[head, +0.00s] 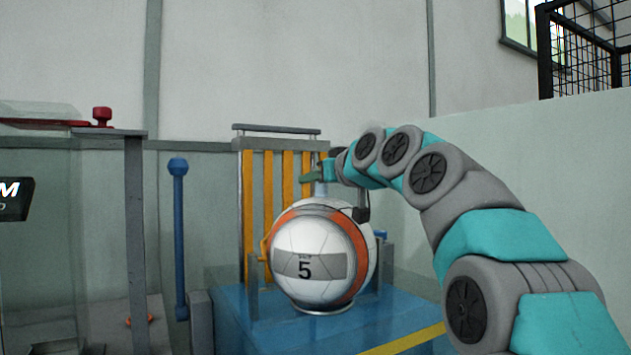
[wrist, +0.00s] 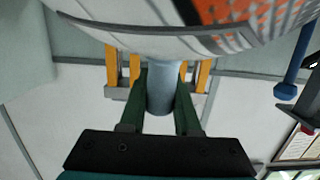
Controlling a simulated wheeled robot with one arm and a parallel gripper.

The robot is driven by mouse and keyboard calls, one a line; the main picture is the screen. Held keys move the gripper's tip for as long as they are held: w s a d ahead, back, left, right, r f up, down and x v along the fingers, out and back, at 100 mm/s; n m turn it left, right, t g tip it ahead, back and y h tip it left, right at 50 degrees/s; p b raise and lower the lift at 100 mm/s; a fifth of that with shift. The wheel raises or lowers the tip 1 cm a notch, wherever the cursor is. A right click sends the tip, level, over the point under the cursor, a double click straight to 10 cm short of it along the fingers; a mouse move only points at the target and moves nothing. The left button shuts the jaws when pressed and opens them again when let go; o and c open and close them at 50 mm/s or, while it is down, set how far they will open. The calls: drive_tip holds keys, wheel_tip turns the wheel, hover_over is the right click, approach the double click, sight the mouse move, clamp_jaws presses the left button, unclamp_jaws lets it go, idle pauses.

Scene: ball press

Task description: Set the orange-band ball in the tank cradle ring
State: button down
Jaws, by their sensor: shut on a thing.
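The white ball (head: 310,240) has an orange band and a label with a 5. It rests on or just over a metal ring (head: 325,309) on a blue base; contact is hard to tell. My gripper (head: 322,172) is above the ball, its fingers shut on a blue-grey cylindrical stem (head: 320,189) at the ball's top. The wrist view shows the stem (wrist: 165,85) between my green finger pads, with the ball (wrist: 170,28) close by. I cannot tell which ring is the tank cradle ring.
A rack with yellow slats (head: 262,200) stands behind the ball. At left are a blue post (head: 179,240), a grey upright (head: 137,230) and clear panels with a red knob (head: 102,115) above. A yellow stripe (head: 405,340) crosses the blue base (head: 235,320). A pale wall closes the right.

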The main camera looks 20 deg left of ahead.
drive_tip(key=c, duration=0.6)
unclamp_jaws()
drive_tip(key=shift+d, duration=0.1)
drive_tip(key=b+v, duration=0.1)
drive_tip(key=v, duration=1.1)
